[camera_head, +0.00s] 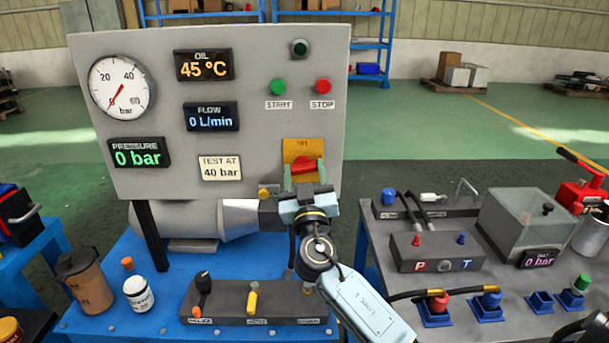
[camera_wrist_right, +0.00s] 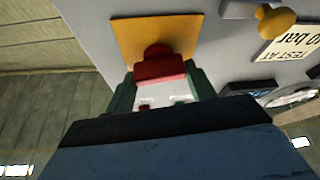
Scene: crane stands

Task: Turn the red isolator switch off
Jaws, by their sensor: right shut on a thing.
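The red isolator switch (camera_head: 308,167) sits on a yellow plate (camera_head: 298,147) at the lower right of the grey control panel (camera_head: 245,130). My right gripper (camera_head: 306,181) reaches up to it from below and is shut on its red handle. The right wrist view shows the red handle (camera_wrist_right: 160,72) between the two green fingers of the gripper (camera_wrist_right: 161,88), in front of the yellow plate (camera_wrist_right: 140,35). In the head view the fingers hide the lower part of the switch, and its position marking is not readable. My left gripper is out of view.
Green start (camera_head: 278,87) and red stop (camera_head: 323,86) buttons are above the switch. The pressure display (camera_head: 138,152) reads 0 bar. A yellow knob (camera_head: 264,193) is just left of my gripper. A lever block (camera_head: 250,307) stands below, and a grey bench (camera_head: 470,290) is at right.

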